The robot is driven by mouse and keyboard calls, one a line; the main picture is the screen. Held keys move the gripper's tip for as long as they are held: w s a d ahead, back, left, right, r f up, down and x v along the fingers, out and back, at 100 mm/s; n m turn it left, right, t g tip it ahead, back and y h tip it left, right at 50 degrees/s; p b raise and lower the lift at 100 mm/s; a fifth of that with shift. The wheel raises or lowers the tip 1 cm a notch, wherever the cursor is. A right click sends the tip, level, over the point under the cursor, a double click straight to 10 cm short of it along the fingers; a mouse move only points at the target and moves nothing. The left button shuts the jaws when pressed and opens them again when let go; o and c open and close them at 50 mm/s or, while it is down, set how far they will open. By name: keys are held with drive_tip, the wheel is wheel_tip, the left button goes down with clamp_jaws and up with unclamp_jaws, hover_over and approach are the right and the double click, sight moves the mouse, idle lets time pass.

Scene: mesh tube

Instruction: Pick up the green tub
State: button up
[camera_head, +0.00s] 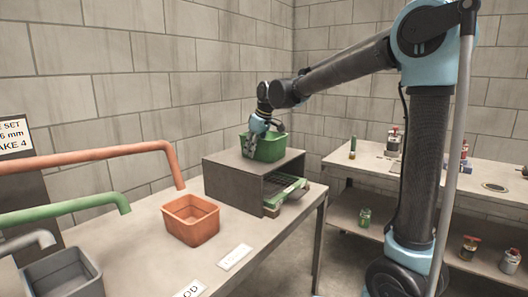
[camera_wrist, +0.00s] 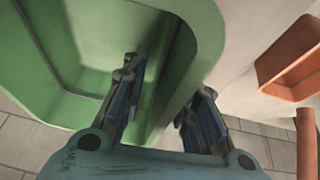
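The green tub (camera_head: 268,148) stands upright on top of a grey open-fronted box (camera_head: 232,185) on the table. My gripper (camera_head: 260,132) reaches down at the tub's left side in the head view. In the wrist view the green tub (camera_wrist: 75,75) fills the upper left. One finger of my gripper (camera_wrist: 167,85) is inside the tub and the other is outside, with the tub's wall between them. The fingers stand apart, and I see no clear grip on the wall.
An orange tub (camera_head: 191,219) stands on the table, left of the box. Coloured pipes (camera_head: 90,155) reach over the table at left. A grey tub (camera_head: 62,275) is at the front left. A green tray (camera_head: 285,190) lies inside the box. Another bench (camera_head: 450,180) is at right.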

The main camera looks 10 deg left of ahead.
drive_tip(key=shift+f, duration=0.2)
idle(0.3)
clamp_jaws()
